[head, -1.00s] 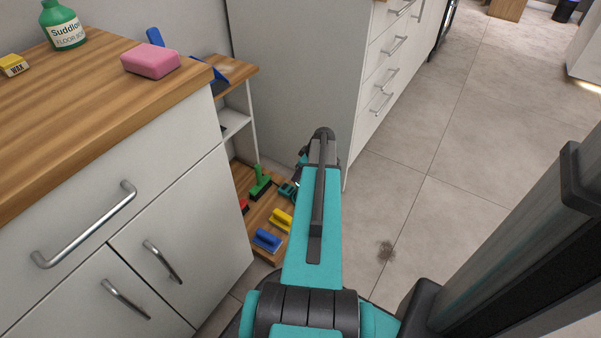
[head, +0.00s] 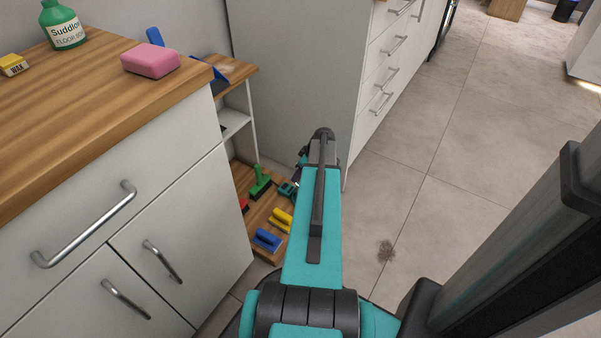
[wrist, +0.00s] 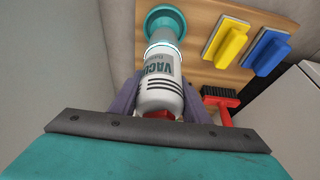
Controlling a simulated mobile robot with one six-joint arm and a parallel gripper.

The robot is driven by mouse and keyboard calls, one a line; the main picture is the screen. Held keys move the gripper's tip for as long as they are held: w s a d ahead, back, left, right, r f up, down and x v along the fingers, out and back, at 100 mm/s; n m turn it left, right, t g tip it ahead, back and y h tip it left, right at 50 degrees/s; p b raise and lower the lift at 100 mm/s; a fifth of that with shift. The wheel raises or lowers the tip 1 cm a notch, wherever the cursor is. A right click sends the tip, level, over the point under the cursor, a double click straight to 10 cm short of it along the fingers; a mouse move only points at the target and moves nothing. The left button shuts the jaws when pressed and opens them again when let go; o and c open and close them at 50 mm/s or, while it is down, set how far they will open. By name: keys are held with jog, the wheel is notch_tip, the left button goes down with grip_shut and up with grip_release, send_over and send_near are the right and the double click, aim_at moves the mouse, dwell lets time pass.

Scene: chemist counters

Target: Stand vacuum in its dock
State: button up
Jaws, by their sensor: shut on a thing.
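The vacuum (wrist: 160,85) is a white and grey handheld body with "VACU" lettering and a bright ring near its far end. In the wrist view my gripper (wrist: 161,101) has a dark finger on each side of it and is shut on it. A round teal piece (wrist: 165,20) shows at the vacuum's far end, over the wooden board; I cannot tell whether it is the dock or part of the vacuum. In the head view my arm hides most of the gripper and the vacuum.
A counter (head: 60,120) stands at left and a drawer cabinet (head: 300,70) behind.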

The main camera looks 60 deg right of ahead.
jog(key=shift+f, duration=0.35)
dwell(0.3)
jog(key=o, duration=0.8)
jog(key=shift+c, duration=0.2)
jog(key=shift+f, duration=0.1)
jog(key=p+v, duration=0.5)
jog(key=v, duration=0.6)
dwell(0.6)
dwell(0.7)
